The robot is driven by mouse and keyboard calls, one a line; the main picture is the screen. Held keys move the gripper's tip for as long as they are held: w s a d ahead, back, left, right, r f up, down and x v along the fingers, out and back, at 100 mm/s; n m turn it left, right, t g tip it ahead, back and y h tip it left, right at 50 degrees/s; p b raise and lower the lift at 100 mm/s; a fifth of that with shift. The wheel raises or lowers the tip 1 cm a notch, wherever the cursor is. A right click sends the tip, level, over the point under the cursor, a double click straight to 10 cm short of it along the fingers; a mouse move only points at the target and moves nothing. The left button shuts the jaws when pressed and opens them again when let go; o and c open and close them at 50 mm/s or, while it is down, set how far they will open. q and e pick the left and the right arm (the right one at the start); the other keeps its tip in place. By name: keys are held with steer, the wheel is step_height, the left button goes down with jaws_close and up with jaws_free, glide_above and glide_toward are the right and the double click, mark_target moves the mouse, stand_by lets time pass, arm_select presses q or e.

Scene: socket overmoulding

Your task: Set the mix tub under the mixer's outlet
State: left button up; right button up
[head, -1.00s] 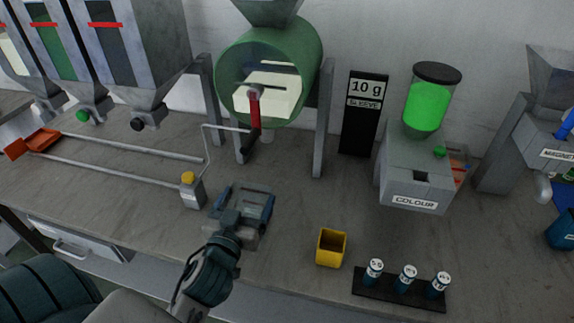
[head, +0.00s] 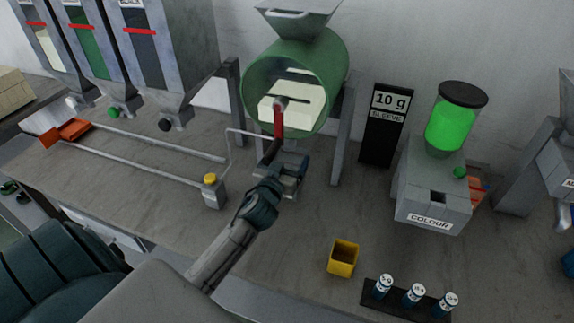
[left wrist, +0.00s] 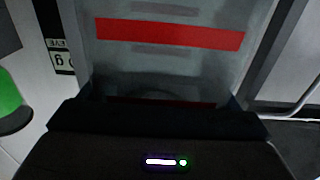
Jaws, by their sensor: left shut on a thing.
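The mixer is a green drum (head: 333,75) on grey legs, with a red lever (head: 279,122) at its front. Its outlet underneath is hard to make out behind the lever and my gripper. My left gripper (head: 286,172) is shut on the mix tub (head: 289,161), a small grey tub, at the foot of the mixer, below the drum. I cannot tell whether the tub touches the bench or sits exactly under the outlet. In the left wrist view, the tub (left wrist: 165,65) appears as a grey surface crossed by a red band, just beyond the dark gripper. My right gripper is out of view.
A yellow-topped grey post (head: 212,190) with thin rails stands left of the gripper. The mixer's right leg (head: 342,140) and the black sleeve sign (head: 384,130) stand to the right. A yellow cup (head: 343,258) and a rack of vials (head: 405,300) sit at the front.

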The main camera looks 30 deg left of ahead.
mark_target(292, 159)
arm_select(q)
step_height(292, 159, down, 3)
steer(key=shift+f, duration=0.25)
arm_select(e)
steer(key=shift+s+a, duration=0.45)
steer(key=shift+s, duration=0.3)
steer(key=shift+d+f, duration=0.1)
arm_select(q)
steer(key=shift+f, duration=0.2)
steer(key=o, duration=1.2)
steer(key=shift+r, duration=0.1)
steer(key=shift+o, duration=0.3)
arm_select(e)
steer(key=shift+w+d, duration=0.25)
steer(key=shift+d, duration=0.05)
